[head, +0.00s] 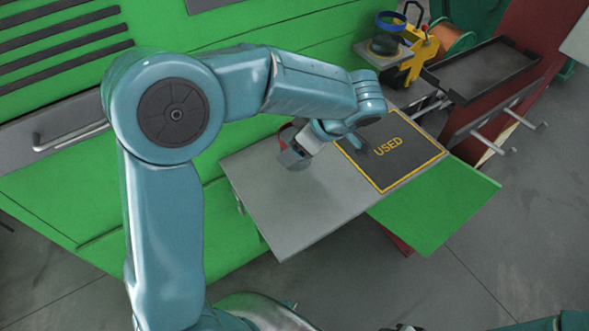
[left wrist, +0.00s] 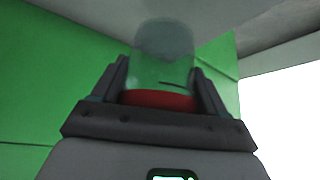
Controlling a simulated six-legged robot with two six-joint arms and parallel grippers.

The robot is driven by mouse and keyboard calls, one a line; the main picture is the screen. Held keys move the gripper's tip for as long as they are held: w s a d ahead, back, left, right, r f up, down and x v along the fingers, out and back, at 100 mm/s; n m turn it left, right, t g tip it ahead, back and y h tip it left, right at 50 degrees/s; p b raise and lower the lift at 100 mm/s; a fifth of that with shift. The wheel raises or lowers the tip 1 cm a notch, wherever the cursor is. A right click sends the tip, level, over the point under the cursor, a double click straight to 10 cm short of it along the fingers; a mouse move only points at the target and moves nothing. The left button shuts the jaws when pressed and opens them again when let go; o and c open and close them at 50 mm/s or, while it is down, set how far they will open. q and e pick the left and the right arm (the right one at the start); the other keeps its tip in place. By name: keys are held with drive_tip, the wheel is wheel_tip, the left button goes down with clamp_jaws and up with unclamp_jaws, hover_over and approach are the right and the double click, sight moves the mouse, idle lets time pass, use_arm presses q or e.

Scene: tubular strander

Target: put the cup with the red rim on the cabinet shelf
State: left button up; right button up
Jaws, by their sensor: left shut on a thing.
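My left gripper (head: 294,157) is over the grey shelf (head: 290,215) that stands out in front of the green cabinet (head: 225,195). In the left wrist view the gripper (left wrist: 160,90) is shut on a see-through grey cup (left wrist: 164,50) with a red rim (left wrist: 160,100). The rim is on the palm side and the cup body points away from the palm. Whether the cup touches the shelf cannot be told. My right gripper is not in view.
A black mat (head: 408,172) with a yellow border and the word USED lies at the right of the shelf. A green panel (head: 440,205) is beside it. Beyond are a blue ring (head: 390,19), a yellow device (head: 420,55) and a black tray (head: 485,72). The shelf's near part is bare.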

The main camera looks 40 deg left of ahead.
use_arm(q)
wheel_tip(320, 180, down, 9)
drive_tip(key=shift+a+f, duration=0.1)
idle(0.3)
drive_tip(key=shift+f+b, duration=0.1)
drive_tip(key=shift+b, duration=0.2)
drive_tip(key=o, duration=1.1)
drive_tip(key=shift+c, duration=0.2)
drive_tip(key=shift+r+p, duration=0.4)
drive_tip(key=shift+p, duration=0.05)
drive_tip(key=v, duration=1.1)
drive_tip(key=shift+d+r+b, duration=0.25)
drive_tip(key=shift+b, duration=0.15)
